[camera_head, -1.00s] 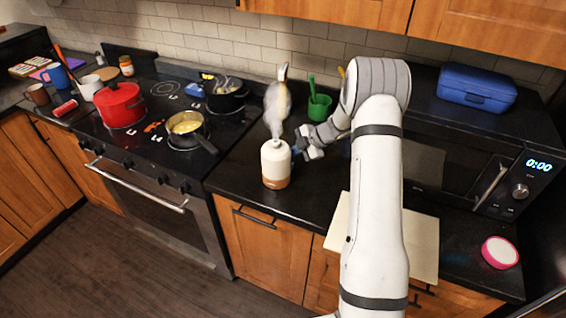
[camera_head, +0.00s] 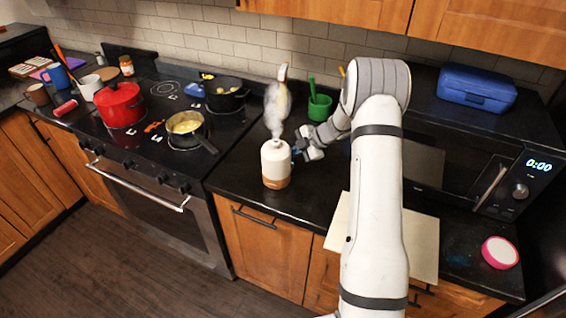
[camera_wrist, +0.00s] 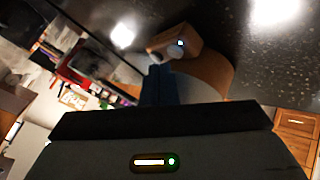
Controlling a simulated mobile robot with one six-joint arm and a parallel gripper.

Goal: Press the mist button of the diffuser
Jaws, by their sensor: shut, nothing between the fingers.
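The diffuser (camera_head: 276,163), white with an orange-brown base, stands upright on the black counter right of the stove. Pale mist (camera_head: 274,108) rises from its top. My gripper (camera_head: 297,150) is just right of the diffuser's upper part in the head view; I cannot tell whether it touches. In the wrist view its blue fingertips (camera_wrist: 158,84) are together, with nothing seen between them. Beyond them is a brown shape with a small lit blue spot (camera_wrist: 180,43), apparently part of the diffuser. The button cannot be made out in the head view.
A green cup (camera_head: 319,107) with utensils stands behind my gripper. The stove with a red pot (camera_head: 121,106) and pans is left. A microwave (camera_head: 470,170) with a blue box (camera_head: 477,87) on top is right. The counter in front of the diffuser is clear.

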